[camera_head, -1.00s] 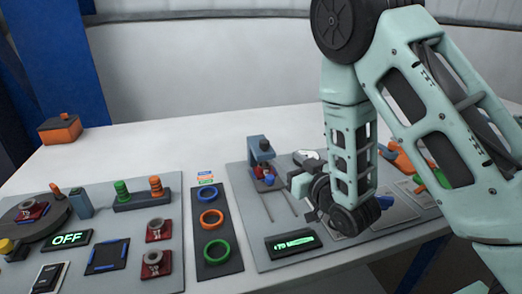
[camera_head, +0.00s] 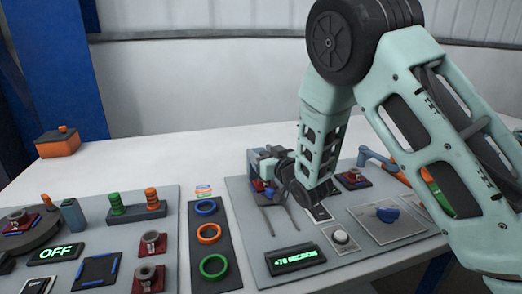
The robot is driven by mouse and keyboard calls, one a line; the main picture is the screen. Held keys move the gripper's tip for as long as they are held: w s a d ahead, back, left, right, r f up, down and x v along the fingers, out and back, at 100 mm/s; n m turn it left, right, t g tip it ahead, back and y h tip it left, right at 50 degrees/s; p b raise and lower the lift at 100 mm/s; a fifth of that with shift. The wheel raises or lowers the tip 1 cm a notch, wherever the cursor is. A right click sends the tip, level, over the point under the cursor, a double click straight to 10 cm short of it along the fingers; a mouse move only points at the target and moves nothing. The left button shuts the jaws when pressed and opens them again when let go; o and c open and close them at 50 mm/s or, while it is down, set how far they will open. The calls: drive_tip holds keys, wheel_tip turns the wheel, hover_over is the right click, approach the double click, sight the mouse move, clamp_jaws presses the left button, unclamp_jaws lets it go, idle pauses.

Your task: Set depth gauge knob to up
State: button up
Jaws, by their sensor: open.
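My gripper (camera_head: 268,157) is at the end of the pale green arm, close to a blue upright device (camera_head: 257,183) on the grey panel. It covers most of that device's upper part, and its fingertips are small and hard to make out. I see nothing held in it. A dark readout (camera_head: 296,260) in front shows "+70 MICRONS" in green. A blue knob (camera_head: 388,214) sits on a square plate to the right, apart from my gripper. I cannot tell which part is the depth gauge knob.
A white round button (camera_head: 340,237) is right of the readout. Blue, orange and green rings (camera_head: 209,233) lie on a dark strip to the left. The left panel holds an OFF display (camera_head: 55,253) and red-based parts.

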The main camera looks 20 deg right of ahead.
drive_tip(key=shift+w+a, duration=0.15)
drive_tip(key=shift+w, duration=0.4)
clamp_jaws()
drive_tip(key=shift+r, duration=1.2)
unclamp_jaws()
